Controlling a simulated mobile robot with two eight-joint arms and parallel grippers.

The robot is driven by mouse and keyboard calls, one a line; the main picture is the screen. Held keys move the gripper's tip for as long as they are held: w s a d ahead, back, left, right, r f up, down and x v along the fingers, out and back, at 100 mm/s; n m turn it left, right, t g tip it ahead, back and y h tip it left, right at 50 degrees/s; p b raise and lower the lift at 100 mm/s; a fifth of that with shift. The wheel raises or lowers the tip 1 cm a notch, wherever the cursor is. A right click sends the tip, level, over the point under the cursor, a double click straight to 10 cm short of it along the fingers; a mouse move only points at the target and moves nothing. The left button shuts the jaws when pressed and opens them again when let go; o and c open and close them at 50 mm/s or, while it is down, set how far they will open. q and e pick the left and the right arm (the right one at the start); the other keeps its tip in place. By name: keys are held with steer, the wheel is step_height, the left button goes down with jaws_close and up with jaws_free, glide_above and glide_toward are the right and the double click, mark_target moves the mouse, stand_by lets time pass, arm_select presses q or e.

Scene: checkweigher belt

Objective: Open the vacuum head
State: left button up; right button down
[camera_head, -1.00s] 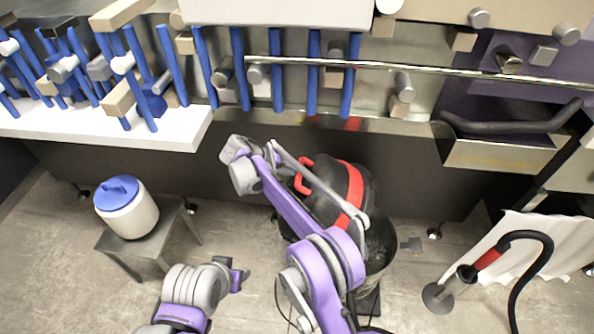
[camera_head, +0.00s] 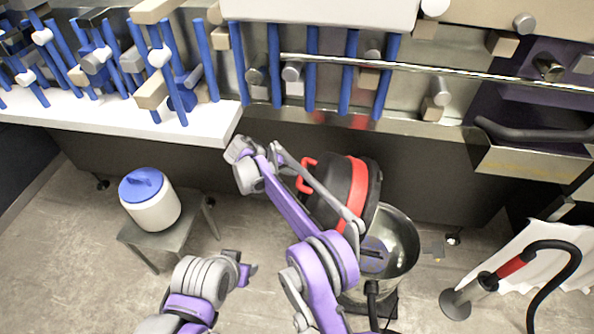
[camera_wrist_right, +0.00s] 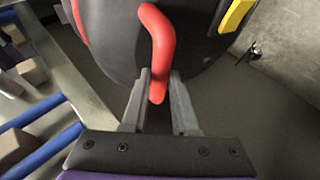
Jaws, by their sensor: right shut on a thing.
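The vacuum head (camera_head: 335,184), black with a red band, is tipped up and to the left off the steel drum (camera_head: 408,245). The drum's opening shows, with a grey-blue round part (camera_head: 373,256) inside. The red handle (camera_head: 306,170) is on the head's left side. In the right wrist view the handle (camera_wrist_right: 157,42) runs between the fingers of my right gripper (camera_wrist_right: 159,88), which is shut on it. A yellow part (camera_wrist_right: 236,16) shows on the head there. My left gripper (camera_head: 246,272) is low, left of the drum and away from it; its jaws are unclear.
A white bucket with a blue lid (camera_head: 150,200) stands on a small steel stool (camera_head: 160,252) at left. A black hose with a red grip (camera_head: 512,266) stands at right. The machine with blue bars (camera_head: 312,68) and a white shelf (camera_head: 190,125) runs along the back.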

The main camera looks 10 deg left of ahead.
steer(key=shift+s+f, duration=0.15)
steer(key=shift+f, duration=0.15)
steer(key=c, duration=0.7)
jaws_free()
steer(key=shift+d, duration=0.15)
steer(key=shift+r, duration=0.1)
steer(key=v, duration=1)
steer(key=shift+a+r, duration=0.3)
